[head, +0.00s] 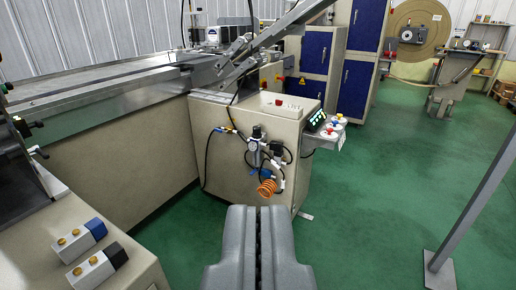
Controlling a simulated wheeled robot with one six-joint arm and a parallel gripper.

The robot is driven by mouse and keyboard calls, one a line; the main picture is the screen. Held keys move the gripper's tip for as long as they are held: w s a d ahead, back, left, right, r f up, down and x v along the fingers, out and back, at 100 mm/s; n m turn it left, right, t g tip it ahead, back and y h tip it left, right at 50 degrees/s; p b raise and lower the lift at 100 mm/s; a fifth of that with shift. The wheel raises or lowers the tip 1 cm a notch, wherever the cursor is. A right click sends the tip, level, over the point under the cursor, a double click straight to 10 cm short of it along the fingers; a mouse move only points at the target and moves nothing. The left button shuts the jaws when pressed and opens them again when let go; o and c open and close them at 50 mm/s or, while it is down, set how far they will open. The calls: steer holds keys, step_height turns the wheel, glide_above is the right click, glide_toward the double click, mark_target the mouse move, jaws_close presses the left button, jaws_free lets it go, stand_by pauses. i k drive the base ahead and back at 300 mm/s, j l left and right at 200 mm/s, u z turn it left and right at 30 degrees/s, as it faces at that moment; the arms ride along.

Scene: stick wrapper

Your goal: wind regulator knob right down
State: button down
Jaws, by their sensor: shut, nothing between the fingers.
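The air regulator (255,148) is mounted on the side panel of the beige machine cabinet (225,165). It is small in the head view, with a dark knob (257,131) on top and hoses around it. An orange coiled hose (267,187) hangs below it. My gripper (258,212) is at the bottom middle of the view, shut and empty. It is well apart from the regulator, on the near side and lower in the picture. The knob's setting is too small to tell.
A control panel with colored buttons (333,128) juts from the cabinet's right side. Solenoid valves (90,255) sit on a beige block at lower left. A grey post (470,215) stands at right. Green floor (375,210) is clear between the cabinet and the post.

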mark_target(256, 130)
steer(key=i+l+z, duration=0.2)
steer(key=i+z, duration=0.9)
steer(key=i+l+z, duration=0.1)
steer(key=i, duration=0.8)
steer(key=i+u, duration=0.2)
steer(key=u, duration=0.2)
steer(key=i+u, duration=0.2)
steer(key=u, duration=0.2)
steer(key=i+l+u, duration=0.2)
steer(key=u, duration=0.2)
steer(key=i+u, duration=0.25)
steer(key=u, duration=0.2)
steer(key=i+l+u, duration=0.2)
steer(key=u, duration=0.2)
